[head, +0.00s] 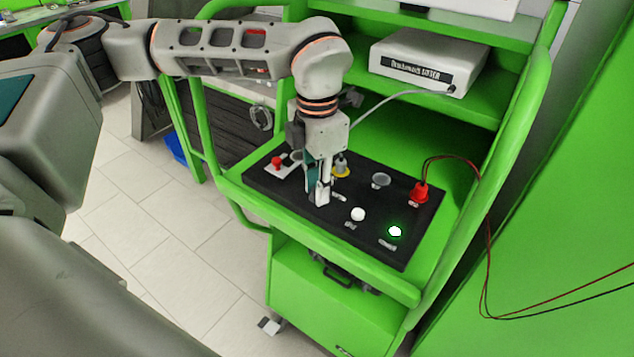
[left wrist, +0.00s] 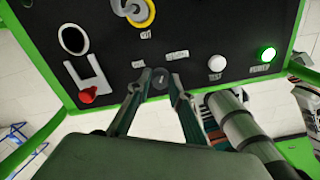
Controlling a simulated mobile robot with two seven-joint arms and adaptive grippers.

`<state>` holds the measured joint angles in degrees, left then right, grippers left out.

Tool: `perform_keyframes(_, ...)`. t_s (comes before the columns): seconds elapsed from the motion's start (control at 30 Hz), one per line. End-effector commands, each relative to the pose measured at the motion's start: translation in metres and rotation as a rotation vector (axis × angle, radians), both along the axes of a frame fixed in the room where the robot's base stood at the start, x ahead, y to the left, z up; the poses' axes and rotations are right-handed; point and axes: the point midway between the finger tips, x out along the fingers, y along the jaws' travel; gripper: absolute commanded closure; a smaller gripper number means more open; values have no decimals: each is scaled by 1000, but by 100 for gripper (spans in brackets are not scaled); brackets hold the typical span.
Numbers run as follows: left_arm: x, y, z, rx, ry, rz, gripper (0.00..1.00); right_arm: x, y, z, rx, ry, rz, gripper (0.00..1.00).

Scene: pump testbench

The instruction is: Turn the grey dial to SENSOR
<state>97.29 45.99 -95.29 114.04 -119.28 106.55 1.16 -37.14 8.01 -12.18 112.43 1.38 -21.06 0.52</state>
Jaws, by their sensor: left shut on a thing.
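The grey dial (left wrist: 160,83) shows in the left wrist view on the black panel (left wrist: 105,40), between the two fingertips of my left gripper (left wrist: 160,79). My left gripper is shut on it. Two small white labels sit just above the dial, and the right one (left wrist: 177,55) appears to read SENSOR. Which label the dial points to, I cannot tell. In the head view, my left gripper (head: 319,198) reaches down onto the black panel (head: 300,205) and hides the dial. My right gripper is not in view.
A white button (head: 358,214) and a lit green button (head: 395,231) lie right of the gripper. A red plug (head: 420,192) with cables stands at the panel's right. A white box (head: 428,62) sits above.

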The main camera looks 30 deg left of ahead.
Motion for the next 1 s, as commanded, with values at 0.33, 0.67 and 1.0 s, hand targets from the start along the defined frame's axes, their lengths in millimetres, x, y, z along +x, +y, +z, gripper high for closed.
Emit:
perform_keyframes(0.33, 1, 0, 2, 0, -6, -159, 100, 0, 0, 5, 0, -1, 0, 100)
perform_keyframes(0.67, 2, 0, 2, 0, -6, -195, 100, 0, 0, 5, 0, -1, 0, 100)
perform_keyframes(1.0, 2, 0, 2, 0, -6, -194, 63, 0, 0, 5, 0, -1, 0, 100)
